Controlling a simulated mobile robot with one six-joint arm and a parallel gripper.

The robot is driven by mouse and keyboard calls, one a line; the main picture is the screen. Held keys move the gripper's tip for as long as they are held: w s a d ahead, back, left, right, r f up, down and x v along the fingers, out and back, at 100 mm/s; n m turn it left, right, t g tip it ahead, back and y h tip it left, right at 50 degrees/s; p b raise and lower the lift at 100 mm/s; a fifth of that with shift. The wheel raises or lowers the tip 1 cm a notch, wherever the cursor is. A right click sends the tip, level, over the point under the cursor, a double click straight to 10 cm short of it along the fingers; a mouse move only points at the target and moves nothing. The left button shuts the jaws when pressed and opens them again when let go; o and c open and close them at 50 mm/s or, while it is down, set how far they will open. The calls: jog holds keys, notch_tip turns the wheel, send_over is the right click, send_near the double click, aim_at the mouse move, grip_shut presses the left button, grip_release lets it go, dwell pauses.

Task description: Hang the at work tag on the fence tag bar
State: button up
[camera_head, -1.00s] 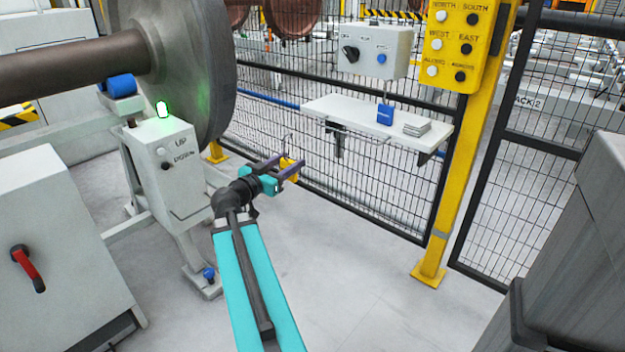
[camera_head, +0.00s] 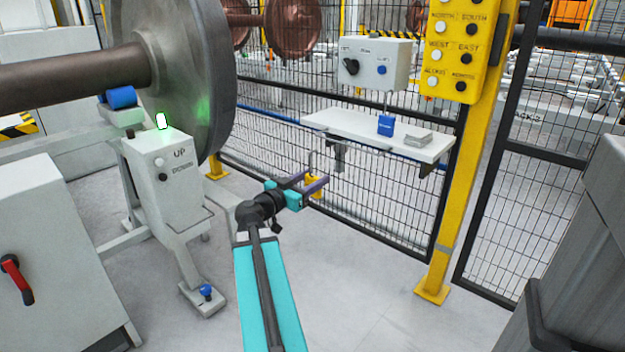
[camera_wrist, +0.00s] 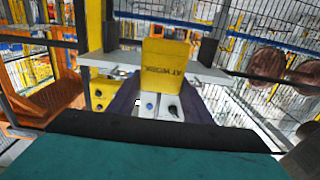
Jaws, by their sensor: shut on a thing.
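The at work tag (camera_head: 315,187) is a yellow plate with a thin wire hook standing up from it. My gripper (camera_head: 311,182) is shut on it, with the purple fingers on either side. In the wrist view the tag (camera_wrist: 166,62) fills the middle between the fingers, its lettering upside down. A thin rail (camera_head: 362,144) runs along the front of the white shelf on the fence; I take it for the tag bar but cannot be sure. The tag is apart from it, in front of and below the shelf's left part.
A switch box (camera_head: 374,64) hangs above. A yellow post (camera_head: 447,200) stands right, a pedestal (camera_head: 170,170) and large wheel (camera_head: 195,70) left. Floor between is clear.

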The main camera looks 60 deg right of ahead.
jog(key=shift+d, duration=0.15)
jog(key=f+p+x, duration=0.1)
jog(key=p+x, duration=0.7)
jog(key=x, duration=0.7)
jog(key=shift+d+f, duration=0.25)
dwell(1.8)
jog(key=shift+s+f, duration=0.15)
dwell(0.4)
jog(key=o, duration=1.2)
jog(key=shift+c, duration=0.2)
jog(key=v, duration=1.3)
jog(key=shift+a, duration=0.35)
